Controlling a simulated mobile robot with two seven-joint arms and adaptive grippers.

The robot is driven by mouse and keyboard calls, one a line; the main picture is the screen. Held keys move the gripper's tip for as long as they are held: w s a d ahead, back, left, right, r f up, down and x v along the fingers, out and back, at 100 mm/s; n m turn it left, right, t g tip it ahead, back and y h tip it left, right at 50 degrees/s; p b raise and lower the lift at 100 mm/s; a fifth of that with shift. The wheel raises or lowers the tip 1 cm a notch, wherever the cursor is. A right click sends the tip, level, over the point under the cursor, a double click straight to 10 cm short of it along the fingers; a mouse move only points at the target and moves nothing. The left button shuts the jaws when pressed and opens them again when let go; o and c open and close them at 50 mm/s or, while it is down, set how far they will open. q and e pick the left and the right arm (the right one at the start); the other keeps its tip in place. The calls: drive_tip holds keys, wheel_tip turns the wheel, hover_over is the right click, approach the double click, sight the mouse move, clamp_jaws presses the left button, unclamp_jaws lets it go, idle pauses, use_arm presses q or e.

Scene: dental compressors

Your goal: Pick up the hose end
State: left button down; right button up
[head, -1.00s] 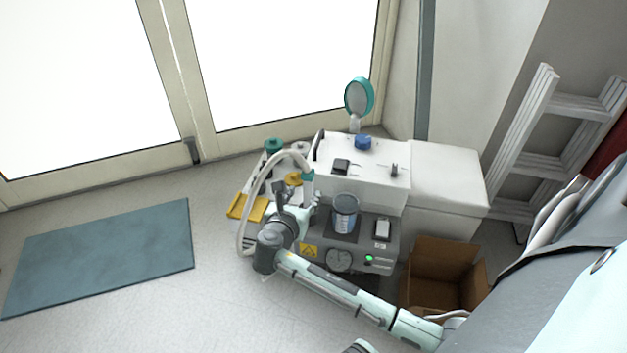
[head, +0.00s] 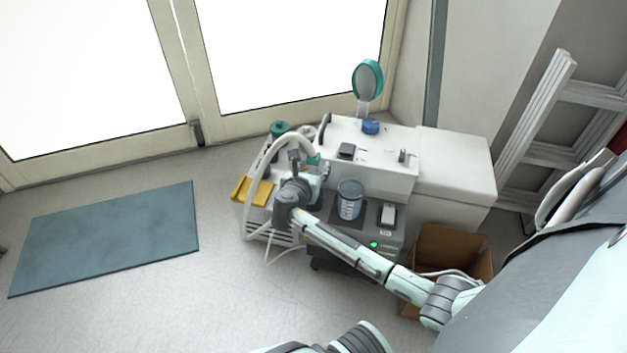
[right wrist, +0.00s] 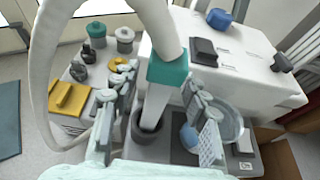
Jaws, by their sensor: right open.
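The hose end in the right wrist view is a white nozzle (right wrist: 158,103) below a teal collar (right wrist: 167,70). Its tip stands in a dark round holder (right wrist: 146,136). The white hose (right wrist: 42,80) arcs up and over from the collar to the left. It also shows in the head view (head: 256,185). My right gripper (right wrist: 155,122) is open, with one finger on each side of the nozzle, apparently not gripping it. In the head view my right gripper (head: 307,180) is at the compressor and partly hides the hose end. My left gripper is not in view.
A clear cup with blue contents (head: 349,204) stands close right of the gripper. A yellow tray (head: 252,190) and several capped fittings are at left. The white cabinet (head: 366,160) rises behind. A cardboard box (head: 447,256) is at right; a blue mat (head: 105,238) lies left.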

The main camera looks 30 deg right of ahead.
clamp_jaws()
idle(0.3)
